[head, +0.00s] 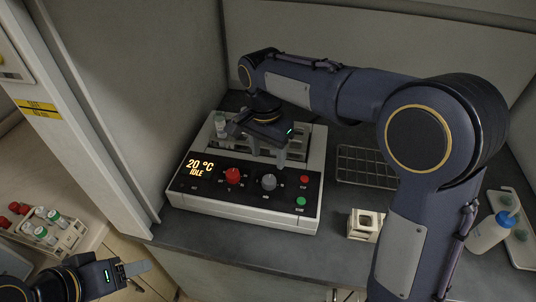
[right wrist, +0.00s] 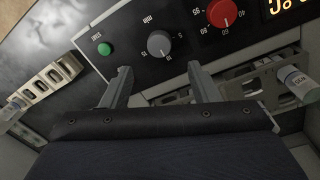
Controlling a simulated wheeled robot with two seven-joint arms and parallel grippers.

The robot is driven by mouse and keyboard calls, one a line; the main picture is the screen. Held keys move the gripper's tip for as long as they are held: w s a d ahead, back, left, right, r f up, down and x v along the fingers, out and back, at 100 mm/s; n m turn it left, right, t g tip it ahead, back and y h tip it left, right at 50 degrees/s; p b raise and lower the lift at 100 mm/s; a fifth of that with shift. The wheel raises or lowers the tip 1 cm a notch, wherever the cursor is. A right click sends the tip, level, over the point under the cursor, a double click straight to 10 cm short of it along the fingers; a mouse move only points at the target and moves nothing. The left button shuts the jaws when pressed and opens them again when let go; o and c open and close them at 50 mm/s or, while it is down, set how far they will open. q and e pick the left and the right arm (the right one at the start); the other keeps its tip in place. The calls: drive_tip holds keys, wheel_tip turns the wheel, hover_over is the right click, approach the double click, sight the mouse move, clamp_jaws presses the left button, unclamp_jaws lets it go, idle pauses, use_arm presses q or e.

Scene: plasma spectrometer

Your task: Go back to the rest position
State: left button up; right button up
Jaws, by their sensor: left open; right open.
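My right gripper (head: 268,158) is over the white device (head: 265,214), whose front panel reads 20 °C IDLE. In the right wrist view its two fingers (right wrist: 163,88) are apart with nothing between them, near the grey knob (right wrist: 159,43). The panel also carries a red knob (head: 233,175) and a green button (head: 300,201). A vial (head: 221,122) stands in the device's rear section, left of the right gripper. My left gripper (head: 137,268) is at the lower left of the head view, open and empty, apart from the vial rack.
A rack (head: 72,238) with red- and green-capped vials is at the far left. On the dark counter are a wire rack (head: 365,168), a small beige holder (head: 365,226) and a blue-tipped bottle (head: 490,235) by a white tray (head: 524,250). Walls enclose the counter's back and left.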

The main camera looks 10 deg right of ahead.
drive_tip(key=s+d+r+n+t+y, duration=0.2)
drive_tip(key=s+d+n+y, duration=0.2)
drive_tip(key=s+d, duration=0.65)
drive_tip(key=s+d+f+n+t, duration=0.1)
drive_tip(key=s+f+n+t, duration=0.2)
drive_tip(key=s, duration=0.9)
drive_tip(key=shift+f+n+t, duration=0.15)
drive_tip(key=shift+n+t, duration=0.15)
drive_tip(key=shift+t, duration=0.3)
